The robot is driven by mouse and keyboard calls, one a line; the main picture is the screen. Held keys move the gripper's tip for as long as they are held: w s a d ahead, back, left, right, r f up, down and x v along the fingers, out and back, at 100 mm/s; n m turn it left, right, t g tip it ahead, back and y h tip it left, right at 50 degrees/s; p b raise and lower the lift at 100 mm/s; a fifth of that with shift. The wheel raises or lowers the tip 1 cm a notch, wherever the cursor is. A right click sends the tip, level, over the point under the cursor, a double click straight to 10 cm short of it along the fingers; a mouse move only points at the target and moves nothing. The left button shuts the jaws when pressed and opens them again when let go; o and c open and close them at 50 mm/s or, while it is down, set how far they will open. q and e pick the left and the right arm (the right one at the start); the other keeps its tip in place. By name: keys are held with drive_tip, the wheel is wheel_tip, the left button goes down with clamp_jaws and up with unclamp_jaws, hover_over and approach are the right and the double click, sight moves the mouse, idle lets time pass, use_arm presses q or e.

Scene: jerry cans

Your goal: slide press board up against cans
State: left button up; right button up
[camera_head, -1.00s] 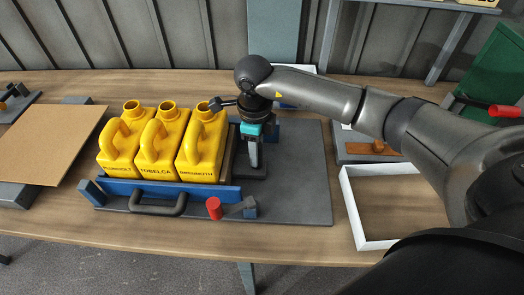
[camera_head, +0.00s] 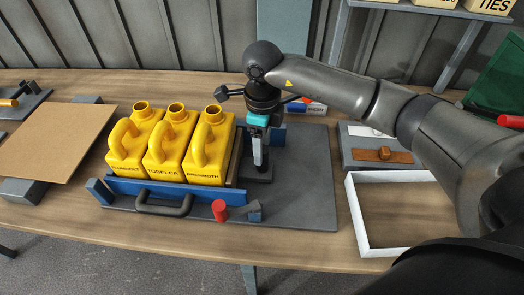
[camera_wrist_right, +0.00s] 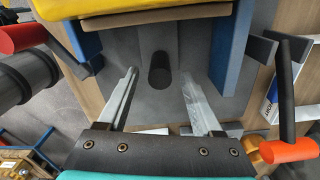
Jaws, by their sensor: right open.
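Three yellow jerry cans (camera_head: 205,160) stand upright side by side in a blue-railed fixture (camera_head: 165,190) on a dark grey base plate. The press board (camera_head: 237,160) shows as a thin brown edge beside the rightmost can; its tan edge also shows at the top of the right wrist view (camera_wrist_right: 155,17). A grey bracket with a dark upright post (camera_wrist_right: 160,72) is attached behind it. My right gripper (camera_head: 259,164) points down just right of the board. In the wrist view its open fingers (camera_wrist_right: 160,76) lie either side of the post; contact cannot be told. My left gripper is out of view.
A red-handled clamp (camera_head: 220,210) sits at the fixture's front right. The grey base plate (camera_head: 305,180) is bare to the right. A white open frame (camera_head: 358,215) stands farther right, and a tan panel (camera_head: 55,145) lies at left.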

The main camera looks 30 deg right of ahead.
wheel_tip(320, 180, up, 12)
drive_tip(key=p, duration=0.1)
drive_tip(key=shift+s+f, duration=0.1)
drive_tip(key=shift+f, duration=0.1)
idle(0.4)
